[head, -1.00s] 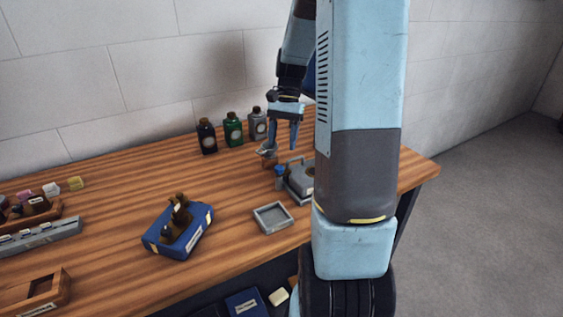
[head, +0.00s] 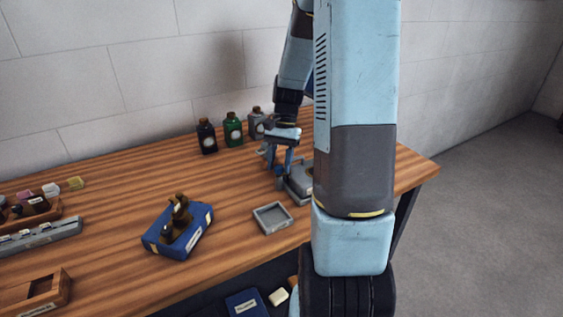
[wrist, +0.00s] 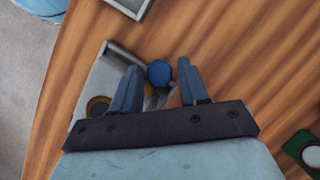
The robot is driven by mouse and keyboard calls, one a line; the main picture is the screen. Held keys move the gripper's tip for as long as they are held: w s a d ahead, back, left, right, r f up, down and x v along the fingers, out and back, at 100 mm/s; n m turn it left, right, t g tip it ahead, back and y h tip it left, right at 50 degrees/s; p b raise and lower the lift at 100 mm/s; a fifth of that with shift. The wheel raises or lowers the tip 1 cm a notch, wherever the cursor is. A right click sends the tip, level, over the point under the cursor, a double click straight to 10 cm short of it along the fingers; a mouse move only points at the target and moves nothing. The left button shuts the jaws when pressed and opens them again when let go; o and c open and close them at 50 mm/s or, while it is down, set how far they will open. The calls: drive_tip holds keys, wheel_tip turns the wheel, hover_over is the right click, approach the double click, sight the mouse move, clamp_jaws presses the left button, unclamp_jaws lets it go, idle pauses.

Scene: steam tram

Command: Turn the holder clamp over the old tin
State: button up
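My gripper (head: 278,167) is low over the grey metal device (head: 301,184) on the bench, near its left end. In the wrist view my gripper (wrist: 160,67) is open, with a finger on each side of a round blue knob (wrist: 160,74) and gaps visible on both sides. A pale metal piece (wrist: 153,101) shows below the knob, partly between the fingers. The device (wrist: 103,75) lies left of the knob, with a brass-coloured ring partly hidden by the left finger. I cannot tell which of these parts is the holder clamp, nor make out the old tin.
An empty grey tray (head: 272,219) lies in front of the device. Dark, green and grey bottles (head: 233,129) stand by the wall. A blue box (head: 179,238) carrying brown items stands left of the tray. The bench between the blue box and bottles is clear.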

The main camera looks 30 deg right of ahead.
clamp_jaws()
drive_tip(key=shift+n, duration=0.4)
drive_tip(key=shift+o, duration=1.3)
unclamp_jaws()
drive_tip(key=v, duration=1.3)
drive_tip(key=shift+w+r, duration=0.3)
drive_tip(key=shift+d, duration=0.1)
